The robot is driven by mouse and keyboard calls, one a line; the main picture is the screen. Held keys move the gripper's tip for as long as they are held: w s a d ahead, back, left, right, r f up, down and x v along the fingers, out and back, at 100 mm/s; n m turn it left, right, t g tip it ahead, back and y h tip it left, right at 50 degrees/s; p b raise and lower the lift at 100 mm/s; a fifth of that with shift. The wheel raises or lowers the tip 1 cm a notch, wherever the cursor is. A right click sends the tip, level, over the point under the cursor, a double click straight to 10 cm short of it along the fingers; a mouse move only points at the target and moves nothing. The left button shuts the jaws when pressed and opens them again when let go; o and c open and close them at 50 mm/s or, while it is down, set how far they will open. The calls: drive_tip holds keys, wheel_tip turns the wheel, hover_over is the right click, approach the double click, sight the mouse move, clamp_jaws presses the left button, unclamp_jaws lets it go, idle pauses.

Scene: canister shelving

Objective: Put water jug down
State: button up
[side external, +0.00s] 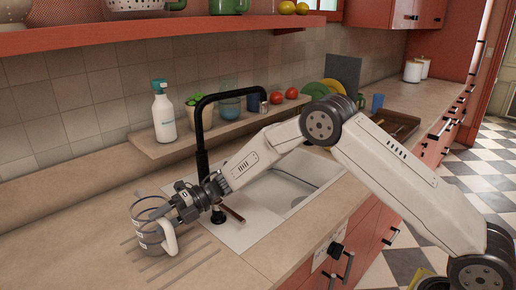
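The water jug (147,238) is a clear container with a pale handle at its right. It is upright at the lower left, over the grooved part of the wooden counter, left of the sink. Its base looks to be at the counter surface, but I cannot tell whether it touches. My gripper (174,213) reaches in from the right and is at the jug's upper right side, by the handle. The fingers overlap the jug in this view, so whether they are closed on it is unclear.
A white sink (262,204) with a tall black faucet (201,150) stands right behind my gripper. A small wooden shelf (160,149) holds a spray bottle (163,112), a plant and cups. A red shelf (150,36) hangs above. The counter front left of the sink is clear.

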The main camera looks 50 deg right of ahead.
drive_tip(key=shift+r, duration=0.15)
drive_tip(key=shift+d, duration=0.2)
drive_tip(key=v, duration=1.1)
drive_tip(key=shift+d, duration=0.3)
drive_tip(key=shift+s+r, duration=0.1)
drive_tip(key=shift+s, duration=0.05)
